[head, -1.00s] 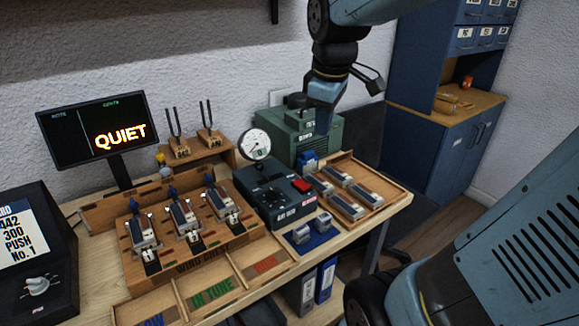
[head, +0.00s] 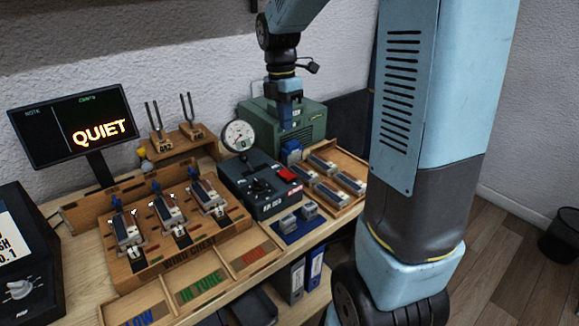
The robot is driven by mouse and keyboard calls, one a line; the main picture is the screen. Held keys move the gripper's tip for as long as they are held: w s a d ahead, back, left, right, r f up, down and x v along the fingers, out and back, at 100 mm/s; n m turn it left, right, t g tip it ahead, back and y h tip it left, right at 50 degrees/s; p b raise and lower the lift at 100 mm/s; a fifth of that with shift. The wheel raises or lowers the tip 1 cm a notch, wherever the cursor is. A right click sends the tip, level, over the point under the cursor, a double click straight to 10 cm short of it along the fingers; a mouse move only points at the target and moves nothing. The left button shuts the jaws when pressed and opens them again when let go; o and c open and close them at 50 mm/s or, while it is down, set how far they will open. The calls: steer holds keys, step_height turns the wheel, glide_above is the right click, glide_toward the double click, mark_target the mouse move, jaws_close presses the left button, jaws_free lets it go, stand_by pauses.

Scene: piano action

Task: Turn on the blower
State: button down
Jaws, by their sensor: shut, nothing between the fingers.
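The green blower box (head: 312,128) stands at the back of the bench against the wall. In front of it is a dark control box (head: 262,203) with a black knob, a round gauge (head: 239,136) and a red rocker switch (head: 288,174). I cannot tell the switch's position. My gripper (head: 285,124) points down, shut and empty, in front of or over the green box, behind and above the red switch. It appears apart from the switch. It hides part of the green box.
A wooden wind chest (head: 178,247) with several metal reed pieces stands left of the control box. A wooden tray (head: 357,174) holds several more at right. A blue mat (head: 306,228) lies in front. A monitor (head: 70,123) reads QUIET. My arm blocks the right side.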

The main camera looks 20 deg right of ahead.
mark_target(290, 175)
steer(key=f, duration=0.4)
steer(key=s+f, duration=0.1)
steer(key=f, duration=0.9)
steer(key=shift+s+d, duration=0.25)
steer(key=shift+s, duration=0.05)
stand_by(0.4)
steer(key=shift+w+a+r, duration=0.2)
steer(key=shift+w, duration=0.45)
step_height(290, 175, up, 14)
steer(key=s, duration=0.1)
steer(key=shift+s+d, duration=0.25)
steer(key=shift+s, duration=0.05)
stand_by(0.6)
